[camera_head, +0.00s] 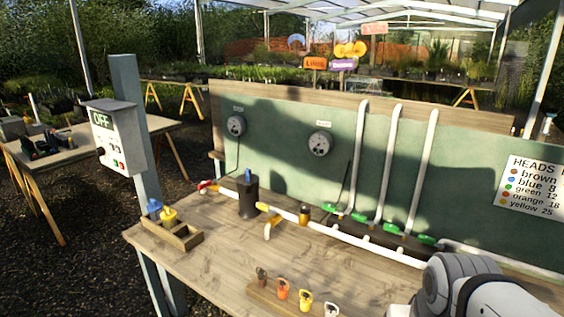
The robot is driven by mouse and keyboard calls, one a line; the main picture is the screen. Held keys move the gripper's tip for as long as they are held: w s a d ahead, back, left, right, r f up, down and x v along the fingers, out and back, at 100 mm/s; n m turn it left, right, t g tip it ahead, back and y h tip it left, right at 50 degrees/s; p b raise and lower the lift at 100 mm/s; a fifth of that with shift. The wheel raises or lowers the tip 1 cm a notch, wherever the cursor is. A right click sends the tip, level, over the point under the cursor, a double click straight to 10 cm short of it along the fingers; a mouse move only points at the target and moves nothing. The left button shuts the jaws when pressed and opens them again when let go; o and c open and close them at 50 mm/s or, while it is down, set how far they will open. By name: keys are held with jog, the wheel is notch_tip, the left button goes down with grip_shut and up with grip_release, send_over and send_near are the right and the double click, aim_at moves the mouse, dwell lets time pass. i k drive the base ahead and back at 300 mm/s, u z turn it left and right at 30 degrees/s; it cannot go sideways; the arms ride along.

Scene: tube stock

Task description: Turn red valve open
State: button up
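The red valve (207,186) is small and sits at the left end of the white pipe run (350,239) on the wooden bench. It is left of a black cylinder (248,198) with a blue top. Its handle is too small to tell whether it lies along or across the pipe. My gripper is not in view. Only a grey and white part of my arm shows at the bottom right, well to the right of the red valve.
A yellow-handled valve (268,208) and several green valves (360,217) sit along the pipes. A wooden tray (183,241), a grey control box (113,138) reading OFF and several coloured heads on a wooden rack (263,292) stand nearer.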

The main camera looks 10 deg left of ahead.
aim_at(204, 184)
jog(key=u, duration=0.4)
jog(key=k, duration=1.25)
jog(key=u, duration=1.05)
jog(key=i, duration=1.9)
jog(key=z, duration=0.75)
jog(key=k, duration=0.85)
jog(key=z, duration=0.15)
jog(key=i, duration=0.9)
jog(key=u, duration=0.4)
jog(key=k, duration=0.2)
